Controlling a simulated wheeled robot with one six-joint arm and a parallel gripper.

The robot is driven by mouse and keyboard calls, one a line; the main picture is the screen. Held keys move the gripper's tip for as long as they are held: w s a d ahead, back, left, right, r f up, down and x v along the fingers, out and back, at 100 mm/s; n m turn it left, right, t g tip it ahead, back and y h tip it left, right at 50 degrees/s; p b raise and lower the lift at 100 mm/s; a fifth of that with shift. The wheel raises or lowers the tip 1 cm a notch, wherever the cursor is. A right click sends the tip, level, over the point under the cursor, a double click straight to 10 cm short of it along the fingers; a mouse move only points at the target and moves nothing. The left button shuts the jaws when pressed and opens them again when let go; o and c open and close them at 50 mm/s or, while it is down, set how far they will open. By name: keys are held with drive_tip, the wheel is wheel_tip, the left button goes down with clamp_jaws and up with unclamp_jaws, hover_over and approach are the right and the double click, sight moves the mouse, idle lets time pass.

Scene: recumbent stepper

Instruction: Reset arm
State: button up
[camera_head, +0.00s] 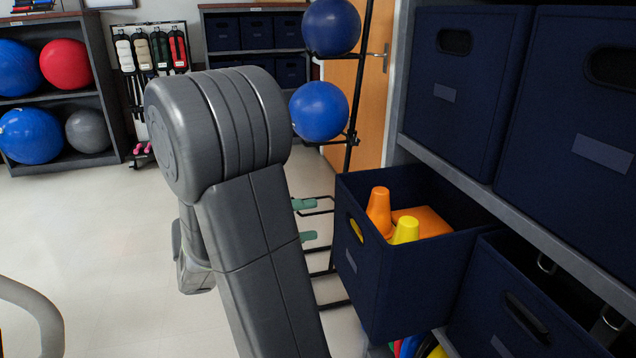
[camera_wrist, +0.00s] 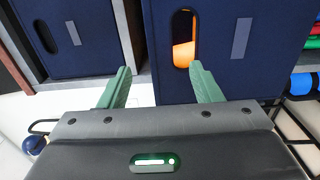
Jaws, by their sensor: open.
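My grey arm (camera_head: 235,190) stands bent in the middle of the head view, its thick elbow joint uppermost. My gripper (camera_head: 308,220) shows only as two green fingertips behind the arm, left of a pulled-out navy bin (camera_head: 400,295); the rest of it is hidden. In the wrist view my gripper (camera_wrist: 161,70) is open, with nothing between its two green fingers. Its fingers point toward the front of the navy bin (camera_wrist: 215,60), whose oval handle hole shows orange inside. I cannot tell the exact gap between fingertips and bin.
The bin holds orange (camera_head: 379,211) and yellow (camera_head: 405,230) cones. It juts from a dark shelf (camera_head: 455,175) with more navy bins on the right. A black rack with blue balls (camera_head: 319,111) stands behind my arm. The floor (camera_head: 85,235) at left is mostly clear.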

sight(355, 212)
drive_tip(key=b+x, duration=0.2)
drive_tip(key=x, duration=1.1)
drive_tip(key=shift+d, duration=0.2)
